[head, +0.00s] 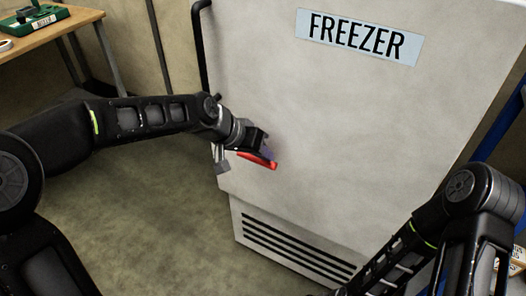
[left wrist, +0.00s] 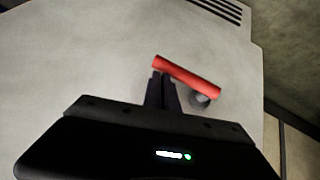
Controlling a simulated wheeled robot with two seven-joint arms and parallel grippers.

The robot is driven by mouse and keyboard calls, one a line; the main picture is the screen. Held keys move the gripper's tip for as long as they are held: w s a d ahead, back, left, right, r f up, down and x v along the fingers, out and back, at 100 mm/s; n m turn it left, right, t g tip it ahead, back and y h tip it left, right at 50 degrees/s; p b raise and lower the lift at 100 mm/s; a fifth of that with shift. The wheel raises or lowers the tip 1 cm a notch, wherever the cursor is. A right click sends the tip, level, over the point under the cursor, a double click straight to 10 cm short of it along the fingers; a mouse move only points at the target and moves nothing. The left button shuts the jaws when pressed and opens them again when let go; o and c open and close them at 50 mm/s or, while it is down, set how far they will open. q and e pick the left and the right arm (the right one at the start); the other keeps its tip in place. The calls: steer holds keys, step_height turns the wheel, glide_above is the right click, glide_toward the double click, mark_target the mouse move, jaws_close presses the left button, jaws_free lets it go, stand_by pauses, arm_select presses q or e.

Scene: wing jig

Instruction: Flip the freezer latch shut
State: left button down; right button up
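The white freezer (head: 330,130) stands ahead with its door closed against the body as far as I can see. Its latch has a red handle (head: 257,160), low on the door's left side, sloping slightly down to the right. In the left wrist view the red handle (left wrist: 187,76) lies slanted, with a round grey pivot (left wrist: 202,100) by one end. My left gripper (left wrist: 163,82) has its fingers together, its tips right at the handle's edge; I cannot tell whether they touch. In the head view the left gripper (head: 262,148) partly covers the latch. My right gripper is out of view.
A small grey fitting (head: 222,163) hangs at the freezer's left edge, below a black vertical door handle (head: 201,50). A wooden table (head: 50,35) with a green case (head: 35,20) stands at the back left. The floor (head: 130,210) left of the freezer is clear.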

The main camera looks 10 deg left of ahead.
arm_select(q)
steer(key=r, duration=0.1)
steer(key=r+p, duration=0.1)
steer(key=r, duration=0.1)
steer(key=r+p, duration=0.1)
steer(key=shift+w+d+r, duration=0.1)
steer(key=shift+w+r, duration=0.2)
steer(key=shift+r, duration=0.05)
steer(key=s+a+r, duration=0.2)
steer(key=s+r, duration=0.3)
steer(key=r, duration=0.2)
steer(key=shift+r, duration=0.25)
steer(key=n+p, duration=0.1)
steer(key=p, duration=0.1)
glide_toward(256, 158)
steer(key=s+d+f, duration=0.1)
steer(key=d+f, duration=0.2)
steer(key=d, duration=0.2)
steer(key=s+f+n+g+p, duration=0.15)
steer(key=s+f, duration=0.25)
steer(key=f, duration=0.8)
steer(key=s+d+f+n+g+y+p, duration=0.1)
steer(key=s+d+f+n+g+p, duration=0.1)
steer(key=s+f, duration=1.4)
steer(key=s, duration=0.3)
steer(key=shift+s+f+g, duration=0.3)
steer(key=shift+s+g, duration=0.05)
steer(key=shift+n, duration=0.25)
